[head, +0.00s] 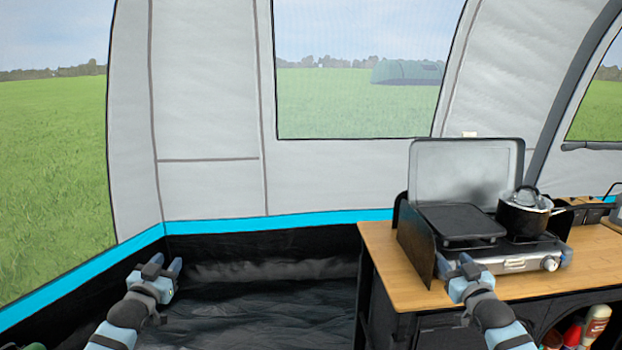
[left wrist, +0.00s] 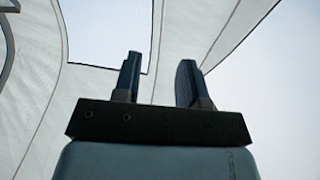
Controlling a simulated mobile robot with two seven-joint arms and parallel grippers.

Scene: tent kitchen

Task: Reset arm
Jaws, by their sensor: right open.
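My left gripper (head: 161,268) is raised over the dark tent floor at the left in the head view. In the left wrist view its two fingers (left wrist: 158,80) stand apart with nothing between them, against the tent wall and sky. My right gripper (head: 457,266) is at the front edge of the wooden counter, in front of the camping stove (head: 452,222). Its fingers look apart and I see nothing held between them. Whether it touches the counter or stove, I cannot tell.
The wooden counter (head: 386,248) carries the stove with its lid up and a black pot (head: 524,214) on it. Bottles (head: 596,322) stand on a shelf below at the right. The tent floor (head: 262,310) between my arms is clear.

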